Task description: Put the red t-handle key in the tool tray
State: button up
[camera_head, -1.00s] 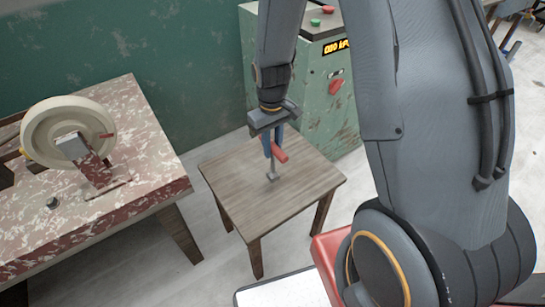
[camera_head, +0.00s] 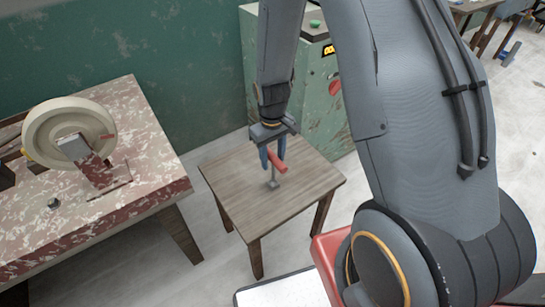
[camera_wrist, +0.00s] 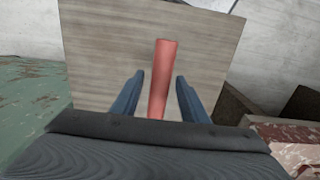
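The red t-handle key (camera_head: 277,161) stands on the small wooden table, its red bar on top and a thin grey shaft running down to a small foot. My gripper (camera_head: 273,160) is right above the table with its two blue fingers open around the red bar. In the wrist view, the red bar (camera_wrist: 162,80) lies between the fingertips (camera_wrist: 158,85) with gaps visible on both sides. I cannot identify the tool tray with certainty in either view.
The small wooden table (camera_head: 235,190) is otherwise bare. A mottled bench (camera_head: 140,150) with a cream wheel (camera_head: 70,130) stands at left. A green machine cabinet (camera_head: 315,110) stands behind the table. A red edge (camera_head: 325,255) shows low beside my arm; I cannot tell what it is.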

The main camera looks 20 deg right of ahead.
jog(key=shift+r, duration=0.1)
notch_tip(320, 180, up, 12)
jog(key=b, duration=0.1)
jog(key=s+d+r+m, duration=0.2)
jog(key=s+r, duration=0.5)
jog(key=s, duration=0.6)
jog(key=shift+s+m, duration=0.4)
jog(key=shift+m, duration=0.4)
jog(key=shift+s+d+r, duration=0.1)
jog(key=shift+s+d, duration=0.05)
jog(key=shift+s, duration=0.1)
jog(key=shift+c, duration=1.1)
